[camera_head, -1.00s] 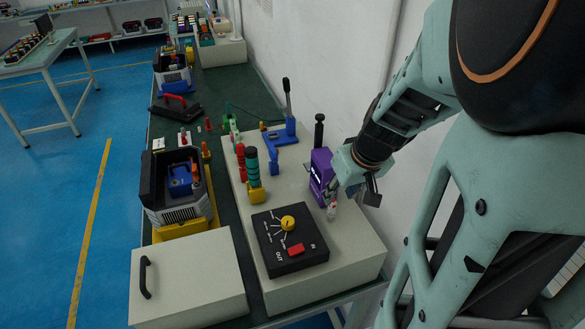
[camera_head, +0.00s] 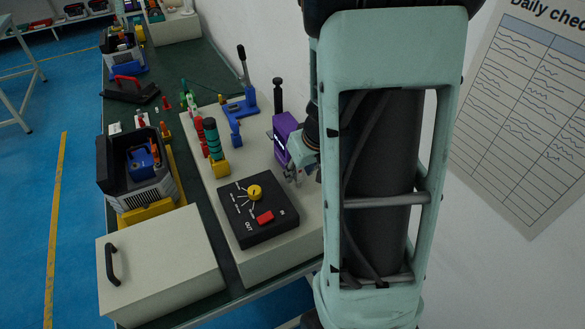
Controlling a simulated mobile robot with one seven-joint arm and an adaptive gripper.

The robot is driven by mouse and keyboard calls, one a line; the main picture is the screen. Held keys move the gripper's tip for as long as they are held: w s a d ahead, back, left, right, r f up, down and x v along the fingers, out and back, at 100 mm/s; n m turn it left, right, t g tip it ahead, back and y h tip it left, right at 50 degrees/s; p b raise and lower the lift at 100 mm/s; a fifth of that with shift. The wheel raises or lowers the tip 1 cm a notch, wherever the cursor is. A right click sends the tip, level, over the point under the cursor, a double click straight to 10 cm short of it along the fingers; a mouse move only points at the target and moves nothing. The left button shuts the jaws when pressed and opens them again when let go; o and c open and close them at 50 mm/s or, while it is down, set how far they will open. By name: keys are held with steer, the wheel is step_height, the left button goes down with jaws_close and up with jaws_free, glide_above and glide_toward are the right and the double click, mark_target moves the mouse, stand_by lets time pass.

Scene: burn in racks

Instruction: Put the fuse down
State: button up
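I cannot make out a fuse at the fingers in this view; anything there is hidden or too small to tell.
A black control box (camera_head: 259,227) with a yellow knob and red switch sits at the front of the pale bench unit (camera_head: 290,246). Green-black and red cylinders, a blue lever press (camera_head: 242,107) and an open dark case (camera_head: 112,172) stand around. A pale lidded box (camera_head: 160,265) is front left.

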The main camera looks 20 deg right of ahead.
steer(key=shift+x, duration=1)
jaws_close()
steer(key=shift+r, duration=0.2)
